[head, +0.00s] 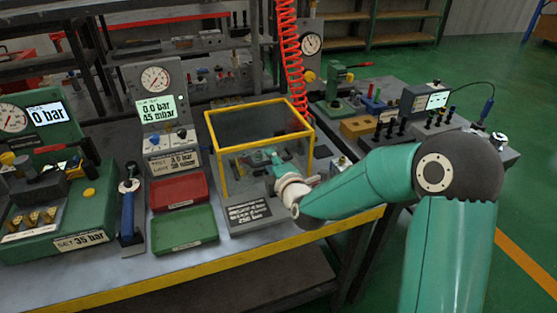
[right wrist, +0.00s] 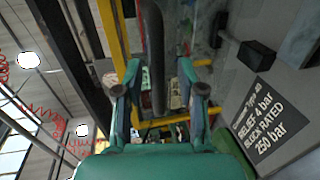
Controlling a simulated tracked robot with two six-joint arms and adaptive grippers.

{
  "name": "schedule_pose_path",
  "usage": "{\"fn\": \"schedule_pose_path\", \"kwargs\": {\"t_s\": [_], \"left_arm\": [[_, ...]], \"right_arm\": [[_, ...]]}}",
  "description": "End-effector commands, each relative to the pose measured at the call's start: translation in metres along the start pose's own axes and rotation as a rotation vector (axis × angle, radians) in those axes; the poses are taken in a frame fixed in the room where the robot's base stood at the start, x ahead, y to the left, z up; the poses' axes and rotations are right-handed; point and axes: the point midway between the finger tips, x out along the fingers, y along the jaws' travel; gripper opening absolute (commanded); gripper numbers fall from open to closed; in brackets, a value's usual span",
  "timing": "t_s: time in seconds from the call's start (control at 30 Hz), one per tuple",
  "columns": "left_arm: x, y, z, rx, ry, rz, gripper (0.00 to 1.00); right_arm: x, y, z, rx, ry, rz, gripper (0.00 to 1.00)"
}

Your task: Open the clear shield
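The clear shield (head: 222,170) is a yellow-framed box over a grey test fixture in the middle of the bench. It looks down over the fixture, with its frame upright. My right gripper (head: 262,158) is at the shield's front side, low down. In the right wrist view, my right gripper (right wrist: 161,78) has its two fingers apart, with a dark round bar (right wrist: 157,45) between them. Gaps show on both sides of the bar. The yellow frame (right wrist: 112,30) passes just left of the fingers. My left gripper is not in view.
The fixture's grey front bears a black rating label (head: 248,211). Red (head: 180,190) and green (head: 184,228) trays lie to its left, beside a gauge stand (head: 157,110). A coiled red hose (head: 291,50) hangs behind the shield. Another fixture (head: 430,125) stands to the right.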

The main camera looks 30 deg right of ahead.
Motion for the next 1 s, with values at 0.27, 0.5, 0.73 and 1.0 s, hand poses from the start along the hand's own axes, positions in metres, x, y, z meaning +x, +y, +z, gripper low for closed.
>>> {"fn": "schedule_pose_path", "kwargs": {"t_s": [0.27,0.5,0.73,1.0], "left_arm": [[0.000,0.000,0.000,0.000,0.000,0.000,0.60],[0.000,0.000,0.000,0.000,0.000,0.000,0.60],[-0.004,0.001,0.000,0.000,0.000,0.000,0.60],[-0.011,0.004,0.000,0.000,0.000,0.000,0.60]], "right_arm": [[0.000,0.000,-0.001,0.000,0.001,-0.001,0.00],[0.000,-0.001,-0.001,0.000,0.001,-0.004,0.00],[-0.001,0.002,0.007,0.002,-0.005,-0.012,0.00],[-0.005,0.010,0.004,0.000,-0.001,-0.038,0.00]]}}
